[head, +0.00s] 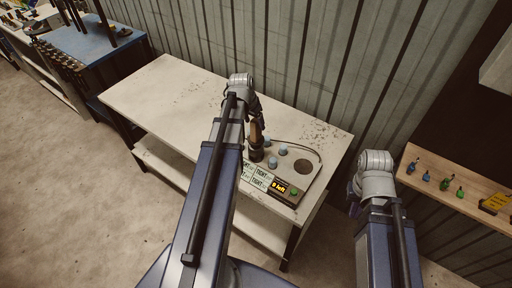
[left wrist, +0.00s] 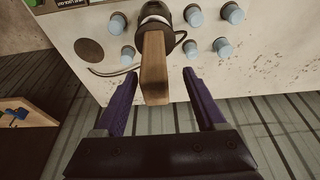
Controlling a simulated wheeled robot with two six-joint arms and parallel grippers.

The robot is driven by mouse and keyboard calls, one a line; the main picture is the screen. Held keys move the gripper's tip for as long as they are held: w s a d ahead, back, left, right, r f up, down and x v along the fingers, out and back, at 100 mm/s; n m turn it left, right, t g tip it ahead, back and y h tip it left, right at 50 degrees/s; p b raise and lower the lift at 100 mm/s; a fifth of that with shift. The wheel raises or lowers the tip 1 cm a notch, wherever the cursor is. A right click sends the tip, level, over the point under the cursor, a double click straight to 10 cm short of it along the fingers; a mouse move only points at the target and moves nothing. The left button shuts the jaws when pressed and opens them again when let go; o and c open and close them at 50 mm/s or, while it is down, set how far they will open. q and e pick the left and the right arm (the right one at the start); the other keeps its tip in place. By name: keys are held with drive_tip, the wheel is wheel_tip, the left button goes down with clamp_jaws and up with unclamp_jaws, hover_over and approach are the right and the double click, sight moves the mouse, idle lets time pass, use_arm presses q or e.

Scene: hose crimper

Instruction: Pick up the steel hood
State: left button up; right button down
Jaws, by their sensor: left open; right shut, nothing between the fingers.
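A wooden handle (left wrist: 153,68) on a round dark-and-pale metal head (left wrist: 153,12) stands on a pale board; it also shows in the head view (head: 257,132). I cannot tell if this is the steel hood; nothing else clearly reads as one. In the left wrist view my left gripper (left wrist: 160,78) is open, its purple fingers on either side of the handle's end, with gaps on both sides. In the head view my left gripper (head: 254,108) is partly hidden by its wrist. My right gripper (head: 353,194) is mostly hidden behind its wrist, shut and empty, off the table's right end.
The board (head: 315,152) carries several blue-grey round caps (left wrist: 232,13), a dark round hole (head: 307,167), a thin cable (left wrist: 107,72) and a lit "5 left" display (head: 280,187). The table's left part (head: 160,90) is clear. A wooden shelf (head: 425,163) with small bottles stands right.

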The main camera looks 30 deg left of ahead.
sight(256, 139)
use_arm(q)
drive_tip(key=b+x, duration=0.2)
drive_tip(key=x, duration=0.1)
drive_tip(key=b+x, duration=0.2)
drive_tip(key=shift+s+d, duration=0.15)
drive_tip(key=shift+d, duration=0.1)
drive_tip(key=shift+r, duration=0.1)
clamp_jaws()
idle(1.1)
